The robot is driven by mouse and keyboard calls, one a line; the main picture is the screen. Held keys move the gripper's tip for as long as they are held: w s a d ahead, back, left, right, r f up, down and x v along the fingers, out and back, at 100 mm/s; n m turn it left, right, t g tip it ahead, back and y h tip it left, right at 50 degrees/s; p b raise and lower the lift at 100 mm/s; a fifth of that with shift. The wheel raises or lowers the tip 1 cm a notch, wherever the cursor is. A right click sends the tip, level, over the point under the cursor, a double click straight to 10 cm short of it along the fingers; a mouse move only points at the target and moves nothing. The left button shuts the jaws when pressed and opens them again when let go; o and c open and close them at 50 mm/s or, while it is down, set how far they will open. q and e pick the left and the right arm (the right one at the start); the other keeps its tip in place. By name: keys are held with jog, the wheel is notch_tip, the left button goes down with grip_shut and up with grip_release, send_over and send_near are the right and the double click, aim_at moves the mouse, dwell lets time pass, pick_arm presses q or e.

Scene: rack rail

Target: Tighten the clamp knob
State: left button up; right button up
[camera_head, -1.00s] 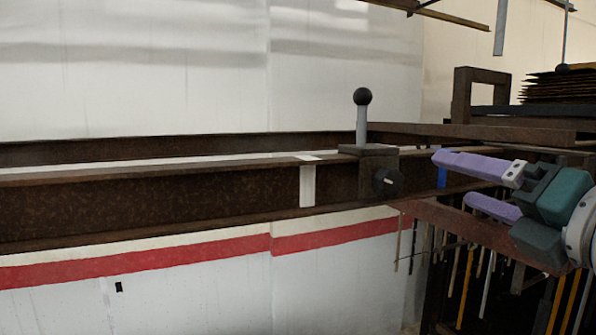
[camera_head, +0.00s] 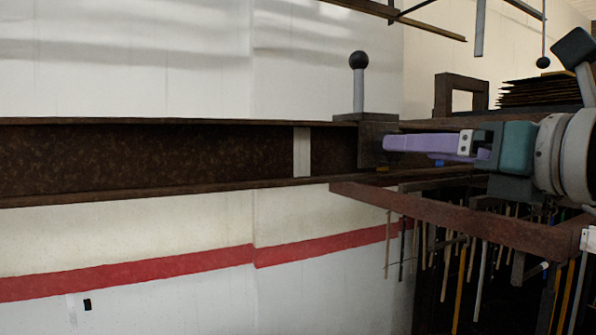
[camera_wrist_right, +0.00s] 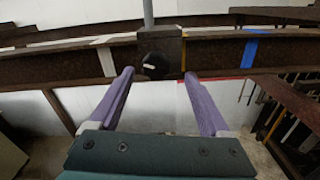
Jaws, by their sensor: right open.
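The clamp (camera_head: 376,130) is a dark block on the rusty rail, with a grey upright lever (camera_head: 359,92) topped by a black ball. In the right wrist view the round black clamp knob (camera_wrist_right: 155,65) with a pale mark faces me on the block's front. In the head view the knob is hidden behind the fingers. My right gripper (camera_head: 387,143) points left at the clamp with its purple fingers. In the wrist view its open fingertips (camera_wrist_right: 158,74) stand one on each side of the knob, with gaps showing. My left gripper is not in view.
The rusty rail (camera_head: 150,160) runs across the view, with a pale strip (camera_head: 301,152) left of the clamp and a blue strip (camera_wrist_right: 250,50) to its right. A reddish beam (camera_head: 450,215) lies below my gripper. Thin hanging rods (camera_head: 480,270) are below right.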

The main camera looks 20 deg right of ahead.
aim_at(384, 156)
jog(key=w, duration=0.1)
jog(key=w+p, duration=0.1)
jog(key=w, duration=0.1)
jog(key=shift+w+a+r+p, duration=0.1)
jog(key=shift+a+p, duration=0.2)
jog(key=shift+p, duration=0.05)
jog(key=shift+c, duration=0.4)
grip_shut()
